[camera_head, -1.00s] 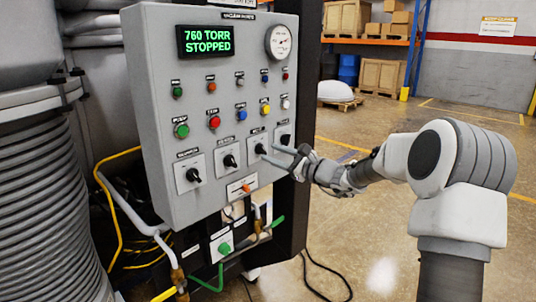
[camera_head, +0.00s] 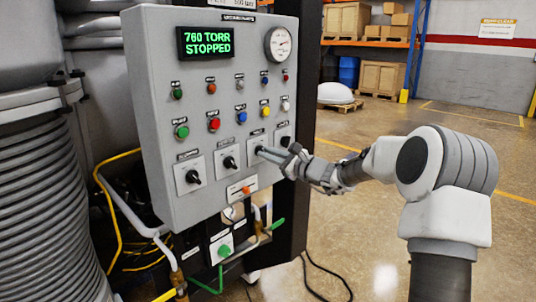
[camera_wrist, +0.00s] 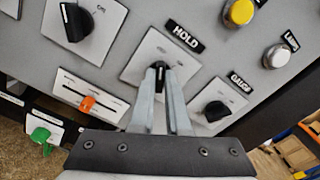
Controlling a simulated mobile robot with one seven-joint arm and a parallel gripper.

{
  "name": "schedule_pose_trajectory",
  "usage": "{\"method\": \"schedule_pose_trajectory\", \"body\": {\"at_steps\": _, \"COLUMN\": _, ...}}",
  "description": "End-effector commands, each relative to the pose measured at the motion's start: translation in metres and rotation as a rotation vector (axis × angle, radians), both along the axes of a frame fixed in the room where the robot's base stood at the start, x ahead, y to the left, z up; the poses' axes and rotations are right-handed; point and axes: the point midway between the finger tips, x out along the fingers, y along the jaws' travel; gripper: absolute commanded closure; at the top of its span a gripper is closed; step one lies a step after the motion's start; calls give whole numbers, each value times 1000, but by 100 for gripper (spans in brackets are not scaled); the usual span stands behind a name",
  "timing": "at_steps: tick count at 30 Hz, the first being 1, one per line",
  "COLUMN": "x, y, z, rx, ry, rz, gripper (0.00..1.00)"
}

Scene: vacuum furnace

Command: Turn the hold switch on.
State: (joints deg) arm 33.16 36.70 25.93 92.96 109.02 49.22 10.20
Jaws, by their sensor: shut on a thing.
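The hold switch (camera_wrist: 158,68) is a black rotary knob on a square light plate under the "HOLD" label. In the wrist view my gripper (camera_wrist: 160,80) has its two fingers closed around the knob, one on each side. The fingers cover most of the knob, and its pointer looks roughly upright in that view. In the head view my gripper (camera_head: 264,152) reaches in from the right to the third plate of the lower row. There the knob is mostly hidden behind the fingers.
A knob (camera_wrist: 76,20) is left of the hold switch and the gauge knob (camera_wrist: 216,110) is close on the right. An orange slider (camera_wrist: 87,103) lies below. The display (camera_head: 206,41) reads "760 TORR STOPPED". Open floor lies right of the panel.

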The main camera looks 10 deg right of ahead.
Motion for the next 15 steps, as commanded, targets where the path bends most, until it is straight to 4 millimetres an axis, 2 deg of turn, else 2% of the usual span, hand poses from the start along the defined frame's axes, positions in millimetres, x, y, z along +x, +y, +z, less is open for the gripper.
{"method": "schedule_pose_trajectory", "body": {"at_steps": 8, "x": 0, "y": 0, "z": 1, "rx": 16, "ry": 12, "rz": 0, "gripper": 100}}
{"method": "schedule_pose_trajectory", "body": {"at_steps": 15, "x": 0, "y": 0, "z": 3, "rx": 103, "ry": 76, "rz": 0, "gripper": 100}}
